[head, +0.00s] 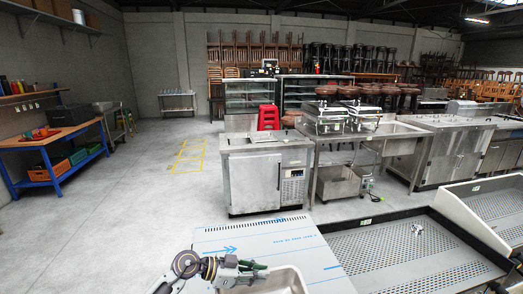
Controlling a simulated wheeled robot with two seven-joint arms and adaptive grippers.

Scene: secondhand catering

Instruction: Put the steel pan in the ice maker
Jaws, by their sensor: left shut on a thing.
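The steel pan (286,281) is a grey, rounded rectangular basin at the bottom edge, cut off by the frame. My left gripper (252,270) is shut on its left rim. The pan shows over a pale steel top with blue arrows and print; I cannot tell whether it touches that top. A steel cabinet with a door and a small control panel, which looks like the ice maker (252,182), stands beyond on the floor, with an opening or recess in its top.
A steel table (345,190) with chafing dishes (325,118) stands right of the cabinet. A perforated tray counter (405,255) is at near right. A blue-legged workbench (50,140) is at left. The floor at left centre is clear.

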